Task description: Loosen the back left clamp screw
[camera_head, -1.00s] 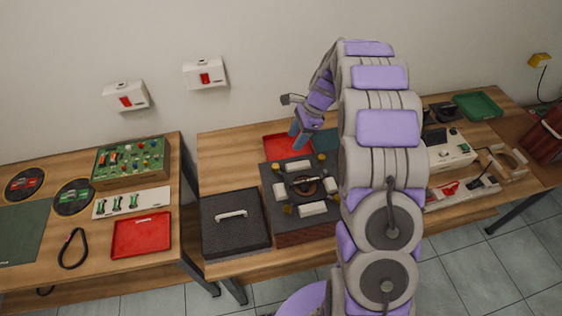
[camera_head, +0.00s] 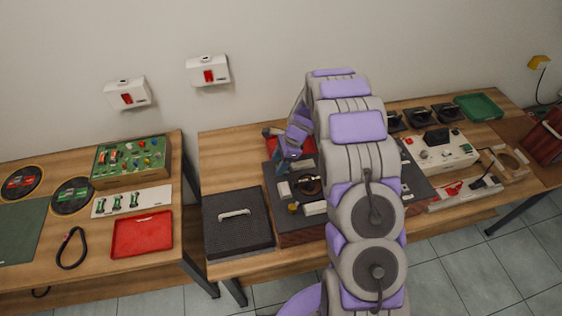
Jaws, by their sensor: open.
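The clamp fixture is a dark plate (camera_head: 273,199) on the middle table, with a round dark part (camera_head: 308,185) at its centre, pale clamp blocks (camera_head: 284,189) around it and a small yellow knob (camera_head: 293,208) at the front left. My gripper (camera_head: 283,161) points down over the back left part of the plate, with its jaws open. The back left clamp screw cannot be made out; my gripper covers that corner. Whether the fingers touch anything there is unclear. My arm hides the right side of the fixture.
A dark lidded case (camera_head: 237,239) stands left of the fixture. A red tray (camera_head: 270,134) lies behind it, partly hidden. A cream-coloured device (camera_head: 455,153) and a green tray (camera_head: 479,106) are to the right. Bare table lies at the back left (camera_head: 225,155).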

